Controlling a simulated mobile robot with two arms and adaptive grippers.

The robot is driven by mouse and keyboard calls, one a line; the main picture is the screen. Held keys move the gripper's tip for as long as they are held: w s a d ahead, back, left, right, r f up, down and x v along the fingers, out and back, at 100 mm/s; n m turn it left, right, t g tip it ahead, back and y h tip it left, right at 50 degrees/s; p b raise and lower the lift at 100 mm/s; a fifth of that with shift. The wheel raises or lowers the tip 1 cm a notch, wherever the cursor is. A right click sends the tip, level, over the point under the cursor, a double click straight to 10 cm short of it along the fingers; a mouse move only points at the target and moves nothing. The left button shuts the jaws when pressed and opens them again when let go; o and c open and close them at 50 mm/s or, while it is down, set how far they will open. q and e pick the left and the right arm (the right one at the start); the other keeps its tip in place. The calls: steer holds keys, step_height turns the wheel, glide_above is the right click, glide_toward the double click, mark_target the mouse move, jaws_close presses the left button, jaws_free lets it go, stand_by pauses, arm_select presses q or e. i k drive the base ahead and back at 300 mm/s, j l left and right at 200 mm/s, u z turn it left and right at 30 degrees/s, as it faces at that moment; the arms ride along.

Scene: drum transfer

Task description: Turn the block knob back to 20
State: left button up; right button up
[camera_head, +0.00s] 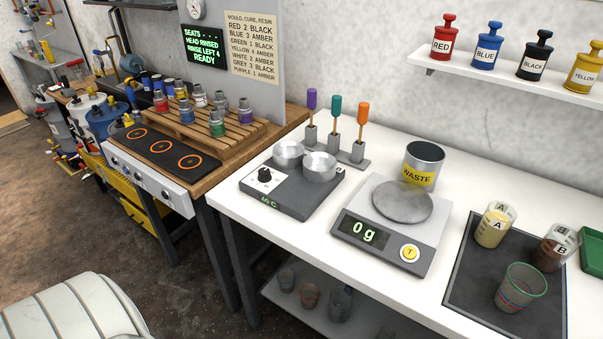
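The heating block (304,205) is a dark grey box on the white bench, left of the scale. Its black knob (264,175) sits on a white dial plate on the block's top left. The pointer direction is too small to read surely. A green display (269,201) on the block's front seems to read 40 C. Two metal cups, a rear one (288,153) and a front one (319,166), sit on the block. Neither of my grippers is in view, and nothing touches the knob.
Behind the block stands a rack (335,150) of three coloured-handled tools. To its right are the scale (390,238), reading 0 g, and the waste can (424,165). A dark tray (465,285) holds cups. A wooden bench with hotplates (165,148) stands left.

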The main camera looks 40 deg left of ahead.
mark_target(264, 176)
steer(key=u, duration=1.4)
